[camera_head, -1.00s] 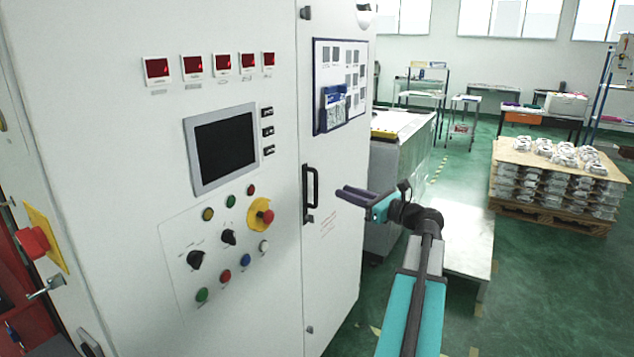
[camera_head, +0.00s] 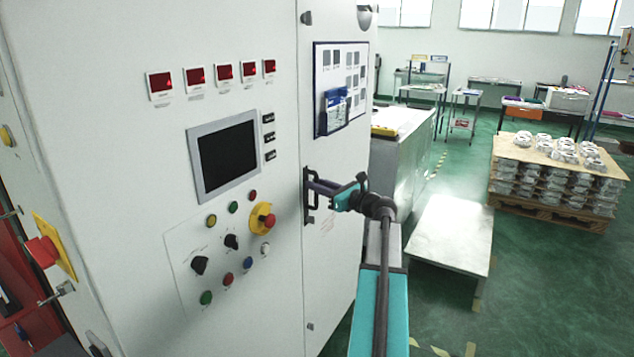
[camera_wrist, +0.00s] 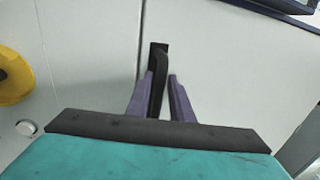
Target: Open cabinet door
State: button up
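The white cabinet door (camera_head: 335,262) is shut, flush with the control panel beside it. Its black vertical handle (camera_head: 308,190) sits near the door's left edge. My gripper (camera_head: 314,184) is at the handle, with its purple fingers pointing at the door. In the wrist view the black handle (camera_wrist: 158,75) stands between the two fingers of my gripper (camera_wrist: 162,82). A gap shows between the right finger and the handle; the left finger is close beside it. The fingers hide part of the handle in the head view.
The control panel left of the door has a screen (camera_head: 225,158), a yellow-and-red stop button (camera_head: 263,219) and several knobs. A low metal table (camera_head: 452,235) stands right of my arm. A pallet of castings (camera_head: 550,180) is further right. Green floor lies between.

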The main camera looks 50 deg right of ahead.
jog(key=shift+w, duration=0.4)
grip_shut()
jog(key=shift+d, duration=0.1)
jog(key=shift+s, duration=0.1)
